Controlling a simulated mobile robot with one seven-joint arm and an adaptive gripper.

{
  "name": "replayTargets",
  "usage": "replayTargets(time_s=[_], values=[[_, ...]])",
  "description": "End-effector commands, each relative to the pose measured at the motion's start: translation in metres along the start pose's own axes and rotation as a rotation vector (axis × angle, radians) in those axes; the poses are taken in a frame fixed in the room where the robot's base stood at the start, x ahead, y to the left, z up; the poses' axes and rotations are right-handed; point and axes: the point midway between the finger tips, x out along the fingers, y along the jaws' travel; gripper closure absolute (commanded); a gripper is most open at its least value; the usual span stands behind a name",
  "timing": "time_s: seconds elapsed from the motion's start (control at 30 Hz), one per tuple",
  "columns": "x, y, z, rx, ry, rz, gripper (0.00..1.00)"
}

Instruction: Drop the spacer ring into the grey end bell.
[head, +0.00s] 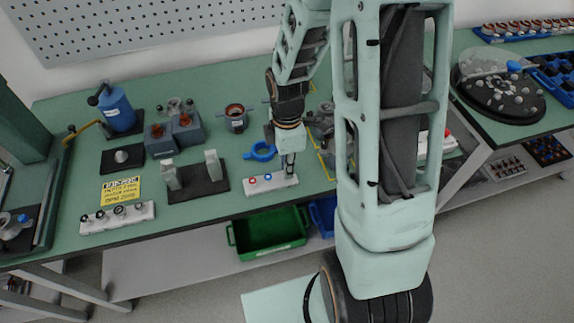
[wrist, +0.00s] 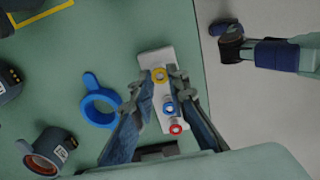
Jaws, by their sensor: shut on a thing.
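My gripper (wrist: 157,86) reaches down over a white strip (wrist: 154,61) near the bench's front edge; it also shows in the head view (head: 288,172). Its fingertips are on either side of a small yellow ring (wrist: 159,74) at one end of the strip, and it is shut on this ring. I cannot tell whether the ring is clear of the strip. A blue ring (wrist: 169,108) and a red ring (wrist: 175,128) sit on the strip. A grey round housing (head: 236,117) with a copper-coloured inside stands behind; I cannot tell whether it is the end bell.
A blue ring with a tab (wrist: 103,107) lies on the green bench beside the strip. A dark fixture with two pale posts (head: 198,182) stands to the left, with grey blocks (head: 187,127) behind it. My arm hides part of the bench on the right.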

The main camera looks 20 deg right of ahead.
Motion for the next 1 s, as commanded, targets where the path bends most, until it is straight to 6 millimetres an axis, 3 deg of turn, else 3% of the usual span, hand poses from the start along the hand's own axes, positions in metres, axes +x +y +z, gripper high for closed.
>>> replayTargets(time_s=[0.47,1.0], values=[[-0.003,0.000,0.000,0.000,0.000,0.000,0.94],[-0.031,0.000,0.000,-0.001,0.000,0.001,0.94]])
